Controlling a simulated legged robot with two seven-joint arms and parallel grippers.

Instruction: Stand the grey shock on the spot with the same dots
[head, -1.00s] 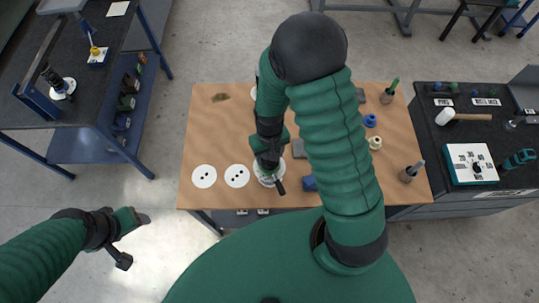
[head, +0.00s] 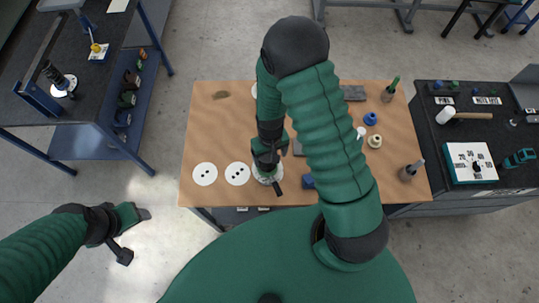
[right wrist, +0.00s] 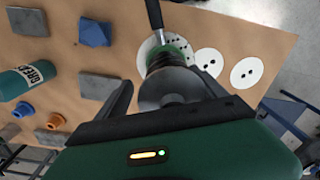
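A grey shock (right wrist: 168,88) with a dark coil and a green ring below it stands over a white disc (right wrist: 148,50) with several dots. My right gripper (right wrist: 168,82) has one finger on each side of the shock, with narrow gaps showing; it looks open around it. In the head view this gripper (head: 268,158) is low over the disc (head: 260,180) at the table's front, and covers much of the shock. Two other white discs with fewer dots (head: 205,174) (head: 237,174) lie bare to its left. My left gripper (head: 130,228) is empty, off the table; its opening is unclear.
A dark rod with a metal end (right wrist: 155,18) crosses beside the shock. The table's left part (head: 215,130) is mostly clear.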

